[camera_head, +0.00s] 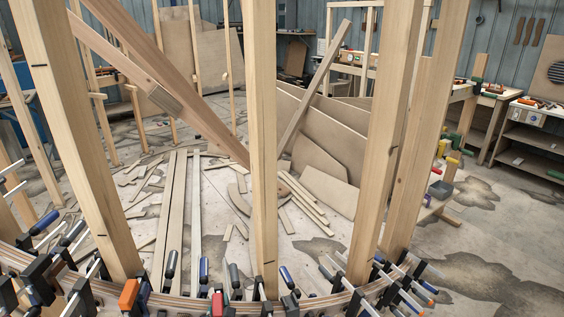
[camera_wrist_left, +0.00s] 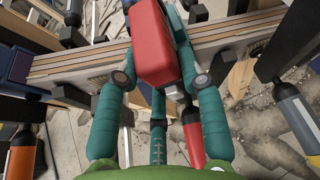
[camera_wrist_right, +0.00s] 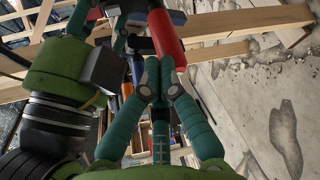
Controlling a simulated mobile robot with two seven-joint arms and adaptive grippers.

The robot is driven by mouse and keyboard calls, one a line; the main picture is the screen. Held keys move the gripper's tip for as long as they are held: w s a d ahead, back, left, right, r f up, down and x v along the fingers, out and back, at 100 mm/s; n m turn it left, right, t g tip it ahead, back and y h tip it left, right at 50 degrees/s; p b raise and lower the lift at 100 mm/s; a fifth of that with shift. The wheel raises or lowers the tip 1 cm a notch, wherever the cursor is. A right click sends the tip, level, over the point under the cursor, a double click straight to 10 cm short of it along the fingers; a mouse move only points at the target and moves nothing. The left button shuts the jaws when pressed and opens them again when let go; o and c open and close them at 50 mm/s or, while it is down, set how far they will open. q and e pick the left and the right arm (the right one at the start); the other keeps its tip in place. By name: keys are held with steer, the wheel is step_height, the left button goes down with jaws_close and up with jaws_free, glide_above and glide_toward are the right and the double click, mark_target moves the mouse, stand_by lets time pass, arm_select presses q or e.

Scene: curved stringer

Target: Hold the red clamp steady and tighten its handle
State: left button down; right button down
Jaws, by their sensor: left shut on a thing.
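The red clamp (camera_head: 217,304) shows at the bottom of the head view, on the curved laminated stringer. In the left wrist view, its red body (camera_wrist_left: 155,42) sits between the teal fingers of my left gripper (camera_wrist_left: 155,70), which is shut on it. Its red handle (camera_wrist_left: 193,137) hangs below on the right. In the right wrist view, the handle (camera_wrist_right: 165,38) is just beyond the fingertips of my right gripper (camera_wrist_right: 159,68). Those fingertips are close together with nothing visible between them; whether they touch the handle is unclear. Neither gripper shows in the head view.
The curved stringer (camera_wrist_left: 80,66) carries several clamps side by side, including an orange-handled one (camera_head: 129,295) and a blue-handled one (camera_head: 203,270). Tall wooden posts (camera_head: 262,150) rise from it. Loose boards (camera_head: 176,215) lie on the floor behind. Open floor (camera_head: 500,230) is at the right.

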steer(key=shift+w+d+f, duration=0.25)
steer(key=shift+w+f, duration=0.05)
steer(key=shift+f, duration=0.3)
steer(key=shift+d, duration=0.2)
stand_by(0.5)
steer(key=s+d, duration=0.1)
steer(key=s, duration=0.5)
steer(key=shift+d+f, duration=0.3)
steer(key=shift+d, duration=0.05)
steer(key=w+a+r, duration=0.2)
steer(key=w, duration=0.3)
steer(key=shift+w+a+r, duration=0.2)
steer(key=shift+w+r, duration=0.05)
stand_by(0.7)
